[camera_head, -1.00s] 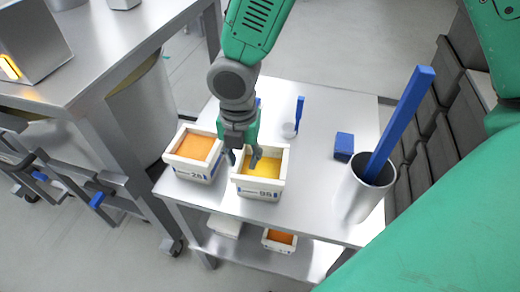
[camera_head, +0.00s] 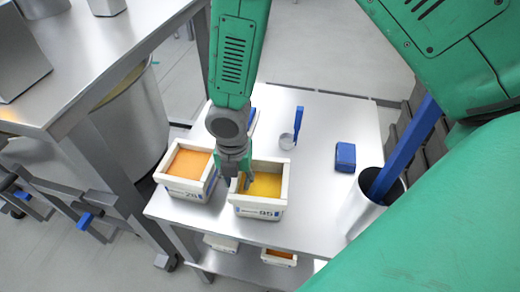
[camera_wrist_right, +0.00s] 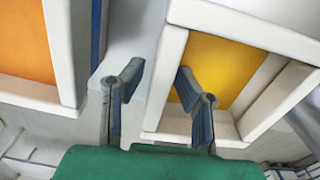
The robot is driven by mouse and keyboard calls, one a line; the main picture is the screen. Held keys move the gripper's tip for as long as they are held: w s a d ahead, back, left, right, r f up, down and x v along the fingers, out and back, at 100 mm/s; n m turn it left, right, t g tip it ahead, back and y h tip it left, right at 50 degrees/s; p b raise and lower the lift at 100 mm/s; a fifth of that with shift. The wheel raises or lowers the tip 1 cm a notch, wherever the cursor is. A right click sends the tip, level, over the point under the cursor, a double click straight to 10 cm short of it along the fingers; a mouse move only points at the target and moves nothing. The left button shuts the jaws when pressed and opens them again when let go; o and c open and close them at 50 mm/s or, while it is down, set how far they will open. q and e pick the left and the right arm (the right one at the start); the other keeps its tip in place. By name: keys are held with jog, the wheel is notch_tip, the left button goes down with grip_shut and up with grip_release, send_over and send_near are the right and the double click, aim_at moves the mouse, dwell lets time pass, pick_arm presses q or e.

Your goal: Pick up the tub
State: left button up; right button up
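A white tub with yellow filling (camera_head: 265,211) stands on the metal cart; it also shows at the right of the wrist view (camera_wrist_right: 167,75). A similar tub with orange filling (camera_head: 185,190) stands just left of it and is at the left of the wrist view (camera_wrist_right: 62,50). My right gripper (camera_head: 238,183) is open at the yellow tub's left wall. In the wrist view, that wall passes between its fingers (camera_wrist_right: 158,100), one on the outer side and one over the yellow filling. Contact cannot be told. My left gripper is not in view.
The cart top (camera_head: 330,205) also holds a blue block (camera_head: 345,157), a small round item with a blue handle (camera_head: 289,138), and a metal cylinder (camera_head: 362,212) with a tall blue bar. More tubs sit on the lower shelf. A steel table (camera_head: 110,50) stands at left.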

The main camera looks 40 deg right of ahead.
aim_at(240, 188)
jog(key=f, duration=0.4)
jog(key=shift+w+d, duration=0.1)
jog(key=shift+d, duration=0.2)
jog(key=shift+w+a+f, duration=0.1)
jog(key=shift+a+f, duration=0.1)
jog(key=shift+f, duration=0.15)
jog(key=shift+a+r, duration=0.1)
jog(key=shift+a, duration=0.05)
grip_shut()
jog(key=shift+d, duration=0.2)
